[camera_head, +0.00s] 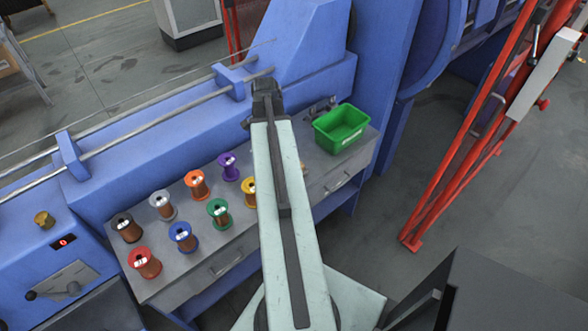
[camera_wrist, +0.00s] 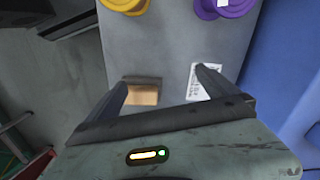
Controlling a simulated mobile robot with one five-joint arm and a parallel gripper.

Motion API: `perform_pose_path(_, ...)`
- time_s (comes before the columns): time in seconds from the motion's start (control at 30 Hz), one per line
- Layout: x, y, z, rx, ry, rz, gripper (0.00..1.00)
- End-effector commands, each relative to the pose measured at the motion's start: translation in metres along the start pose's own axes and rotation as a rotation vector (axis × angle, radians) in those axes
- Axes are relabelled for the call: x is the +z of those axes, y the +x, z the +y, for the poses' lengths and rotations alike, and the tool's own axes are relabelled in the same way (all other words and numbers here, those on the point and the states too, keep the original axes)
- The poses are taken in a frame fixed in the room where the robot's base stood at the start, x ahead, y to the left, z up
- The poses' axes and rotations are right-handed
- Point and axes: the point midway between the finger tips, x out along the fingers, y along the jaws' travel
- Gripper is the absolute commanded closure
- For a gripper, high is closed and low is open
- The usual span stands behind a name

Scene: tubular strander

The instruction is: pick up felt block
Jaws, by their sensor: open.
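A small tan block with a dark upper edge, which looks like the felt block (camera_wrist: 143,96), lies on the grey bench top in the wrist view. My gripper (camera_wrist: 163,79) is open and empty in that view. The block shows between the two fingers, close beside the left finger, which hides part of its left side. I cannot tell whether they touch. In the head view my arm covers that part of the bench, and I cannot make out the block or the fingertips clearly.
A white printed label (camera_wrist: 196,90) lies by the right finger. Yellow (camera_wrist: 122,4) and purple (camera_wrist: 222,6) spools stand beyond. Several wire spools, including a red one (camera_head: 145,262), fill the bench's left part. A green bin (camera_head: 341,128) stands at its right end. Blue machinery (camera_head: 190,130) runs behind.

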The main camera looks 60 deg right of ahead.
Motion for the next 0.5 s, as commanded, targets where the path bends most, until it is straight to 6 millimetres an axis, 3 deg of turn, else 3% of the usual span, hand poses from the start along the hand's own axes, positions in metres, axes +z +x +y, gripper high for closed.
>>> perform_pose_path(0.03,-0.023,0.003,0.02,0.0,0.09,0.0,0.02)
perform_pose_path(0.1,-0.043,0.004,0.042,0.0,0.186,0.0,0.02)
perform_pose_path(0.2,-0.058,0.005,0.059,0.0,0.261,0.0,0.02)
perform_pose_path(0.37,-0.06,0.007,0.063,0.0,0.278,0.0,0.02)
perform_pose_path(0.5,-0.06,0.025,0.062,0.0,0.276,0.0,0.02)
